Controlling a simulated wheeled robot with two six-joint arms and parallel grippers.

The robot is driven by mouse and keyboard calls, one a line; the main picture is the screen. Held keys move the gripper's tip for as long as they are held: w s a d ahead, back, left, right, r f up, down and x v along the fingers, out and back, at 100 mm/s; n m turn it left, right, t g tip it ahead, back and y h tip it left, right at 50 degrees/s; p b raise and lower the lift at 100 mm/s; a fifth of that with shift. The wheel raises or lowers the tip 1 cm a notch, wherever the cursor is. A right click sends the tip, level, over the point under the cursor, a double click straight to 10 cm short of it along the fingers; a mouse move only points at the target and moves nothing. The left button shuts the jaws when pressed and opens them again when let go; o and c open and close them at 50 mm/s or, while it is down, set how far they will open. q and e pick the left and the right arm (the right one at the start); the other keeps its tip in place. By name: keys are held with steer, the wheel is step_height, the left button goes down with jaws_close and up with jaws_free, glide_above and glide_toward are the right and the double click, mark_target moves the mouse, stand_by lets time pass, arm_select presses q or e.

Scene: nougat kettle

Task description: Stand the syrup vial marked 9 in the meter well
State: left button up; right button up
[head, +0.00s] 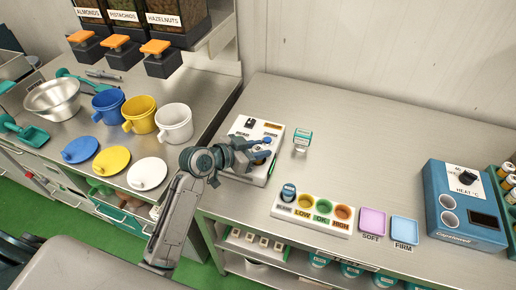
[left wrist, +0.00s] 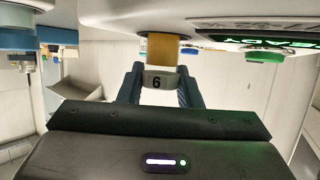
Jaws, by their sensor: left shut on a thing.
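My left gripper (head: 268,148) is shut on a small vial (left wrist: 162,50) with amber content. The vial's band looks like a 6 in the left wrist view, where lettering appears upside down, so it reads as 9. The gripper is over a white meter box (head: 245,128) on the steel counter. In the left wrist view the box's dark display (left wrist: 265,42) shows green letters like READY. The amber end points at the white box; I cannot tell whether it is in a well. The vial is mostly hidden in the head view. My right gripper is not in view.
A teal-topped stamp (head: 302,138) stands right of the meter box. A white rack (head: 300,223) marked LOW, OK and HIGH, pink (head: 373,222) and blue (head: 404,231) trays and a blue heat unit (head: 462,235) are further right. Cups (head: 175,122) and lids are left.

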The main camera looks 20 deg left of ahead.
arm_select(q)
steer(key=shift+f, duration=0.4)
steer(key=o, duration=0.8)
steer(key=shift+c, duration=0.2)
steer(key=shift+p+v, duration=0.6)
steer(key=shift+v, duration=1.7)
steer(key=p+v, duration=0.2)
steer(key=v, duration=0.4)
steer(key=shift+s+a, duration=0.15)
steer(key=shift+s, duration=0.05)
